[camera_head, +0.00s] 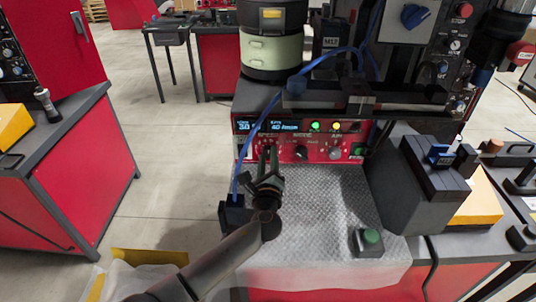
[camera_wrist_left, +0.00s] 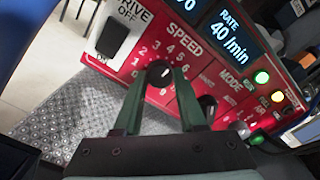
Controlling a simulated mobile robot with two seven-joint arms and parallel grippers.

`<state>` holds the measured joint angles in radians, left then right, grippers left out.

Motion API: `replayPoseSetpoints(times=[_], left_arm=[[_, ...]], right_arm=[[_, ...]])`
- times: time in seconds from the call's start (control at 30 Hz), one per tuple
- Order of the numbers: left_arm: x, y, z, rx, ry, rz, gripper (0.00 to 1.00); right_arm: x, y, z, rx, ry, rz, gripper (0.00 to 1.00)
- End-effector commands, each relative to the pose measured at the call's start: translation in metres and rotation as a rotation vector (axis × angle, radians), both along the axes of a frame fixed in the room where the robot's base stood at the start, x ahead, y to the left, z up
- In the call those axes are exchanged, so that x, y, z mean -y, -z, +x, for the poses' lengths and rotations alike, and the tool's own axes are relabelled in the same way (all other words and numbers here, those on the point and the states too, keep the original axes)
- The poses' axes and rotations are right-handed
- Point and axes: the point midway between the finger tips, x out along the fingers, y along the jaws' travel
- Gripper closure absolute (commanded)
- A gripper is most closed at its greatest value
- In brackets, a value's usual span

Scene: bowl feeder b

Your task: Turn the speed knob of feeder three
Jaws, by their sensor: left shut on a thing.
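The feeder's red control panel (camera_head: 330,150) faces me under the green-grey bowl stack. My left gripper (camera_head: 268,150) reaches up to the panel's left part and covers the speed knob in the head view. In the left wrist view, the black round speed knob (camera_wrist_left: 158,73) sits under the word SPEED and a printed number scale. My left gripper (camera_wrist_left: 159,76) has one finger on each side of the knob and is shut on it. The knob's pointer is too small to read. A display (camera_wrist_left: 230,35) reads RATE 40 /min. My right gripper is not in view.
A black mode knob (camera_wrist_left: 208,105) is close to the right finger. A drive rocker switch (camera_wrist_left: 112,38) is left of the speed knob. A blue cable (camera_head: 240,165) hangs beside my left gripper. A green button box (camera_head: 370,240) stands on the metal plate (camera_head: 325,210) below.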

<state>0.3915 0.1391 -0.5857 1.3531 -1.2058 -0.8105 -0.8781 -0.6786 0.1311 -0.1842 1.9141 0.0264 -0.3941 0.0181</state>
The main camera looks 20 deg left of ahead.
Motion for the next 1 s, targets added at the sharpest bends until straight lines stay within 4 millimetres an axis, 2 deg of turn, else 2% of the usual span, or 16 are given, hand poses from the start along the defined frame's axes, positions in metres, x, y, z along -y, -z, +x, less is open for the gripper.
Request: replayPoseSetpoints(times=[0.1, 0.4, 0.93, 0.97, 1.0], left_arm=[[0.0, -0.002, 0.0, -0.023, 0.0, 0.074, 1.0], [0.0, 0.0, 0.0, -0.058, 0.001, 0.194, 1.0], [0.0, 0.001, 0.0, -0.065, 0.001, 0.222, 1.0], [0.0, 0.001, 0.0, -0.065, 0.001, 0.222, 0.58], [0.0, 0.001, 0.0, -0.065, 0.001, 0.222, 0.53]], right_arm=[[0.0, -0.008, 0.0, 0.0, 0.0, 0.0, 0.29], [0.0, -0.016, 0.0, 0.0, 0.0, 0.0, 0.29], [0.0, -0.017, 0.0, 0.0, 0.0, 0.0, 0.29], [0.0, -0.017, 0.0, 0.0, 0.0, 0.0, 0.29], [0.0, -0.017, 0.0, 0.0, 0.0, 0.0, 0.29]])
